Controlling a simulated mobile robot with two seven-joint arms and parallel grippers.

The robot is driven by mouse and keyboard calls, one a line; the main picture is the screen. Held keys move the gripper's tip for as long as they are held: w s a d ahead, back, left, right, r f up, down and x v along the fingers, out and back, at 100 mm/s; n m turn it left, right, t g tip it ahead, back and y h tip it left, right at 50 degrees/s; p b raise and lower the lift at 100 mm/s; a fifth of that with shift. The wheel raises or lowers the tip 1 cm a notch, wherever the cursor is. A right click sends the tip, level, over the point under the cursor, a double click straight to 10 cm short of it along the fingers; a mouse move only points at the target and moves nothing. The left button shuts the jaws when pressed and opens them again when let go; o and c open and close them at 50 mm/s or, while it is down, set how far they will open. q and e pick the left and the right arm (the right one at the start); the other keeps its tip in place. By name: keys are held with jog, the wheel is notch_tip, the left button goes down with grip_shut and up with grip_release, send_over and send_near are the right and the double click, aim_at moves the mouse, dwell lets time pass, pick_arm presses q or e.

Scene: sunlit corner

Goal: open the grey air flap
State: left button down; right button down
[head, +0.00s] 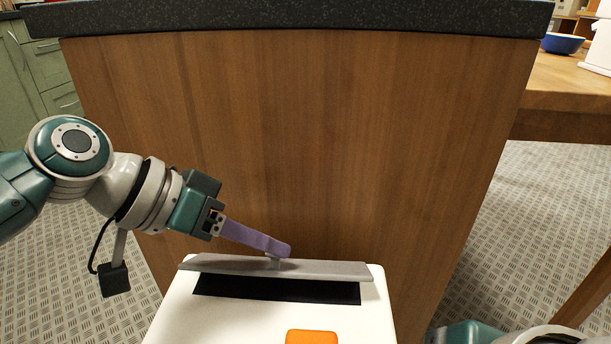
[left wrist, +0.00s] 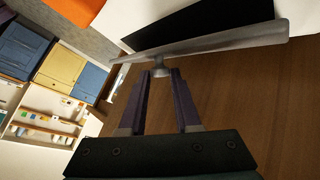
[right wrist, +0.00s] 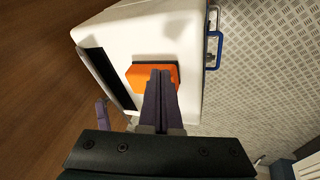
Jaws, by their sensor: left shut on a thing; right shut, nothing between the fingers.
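The grey air flap (head: 330,270) is a long strip on top of a white box (head: 175,315). It stands tilted up along the far side of a black slot (head: 275,289), which lies uncovered. My left gripper (head: 280,250) is shut on the flap's small knob (left wrist: 160,70); the flap (left wrist: 220,42) spans the left wrist view beyond the fingertips. My right gripper (right wrist: 160,75) is shut and empty, its tips in front of an orange pad (right wrist: 140,78) on the box. In the head view only part of my right arm shows, at bottom right.
A wooden counter side (head: 300,140) with a dark stone top (head: 300,18) rises close behind the box. A wooden table (head: 560,85) with a blue bowl (head: 562,43) stands at right. A blue handle (right wrist: 213,50) sits on the box's side. Patterned floor (head: 500,220) is clear at right.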

aim_at(285, 277)
jog(key=w+a+n, duration=0.1)
jog(key=a+n, duration=0.1)
jog(key=n, duration=0.1)
jog(key=w+a+r+n, duration=0.1)
jog(key=a+n, duration=0.1)
jog(key=w+a+r+n, duration=0.1)
jog(key=a+n, duration=0.1)
jog(key=n, duration=0.1)
jog(key=shift+n+t, duration=0.3)
jog(key=w+a+r+n+t+h, duration=0.2)
jog(key=w+a+n+t, duration=0.15)
jog(key=n, duration=0.85)
jog(key=shift+g+h, duration=0.3)
jog(key=shift+g, duration=0.15)
jog(key=x, duration=1)
jog(key=shift+w+d, duration=0.35)
jog(key=shift+w, duration=0.15)
pick_arm(q)
jog(key=shift+s, duration=0.1)
pick_arm(e)
jog(key=shift+w+r, duration=0.45)
jog(key=shift+r, duration=0.25)
pick_arm(q)
jog(key=c, duration=0.6)
grip_release()
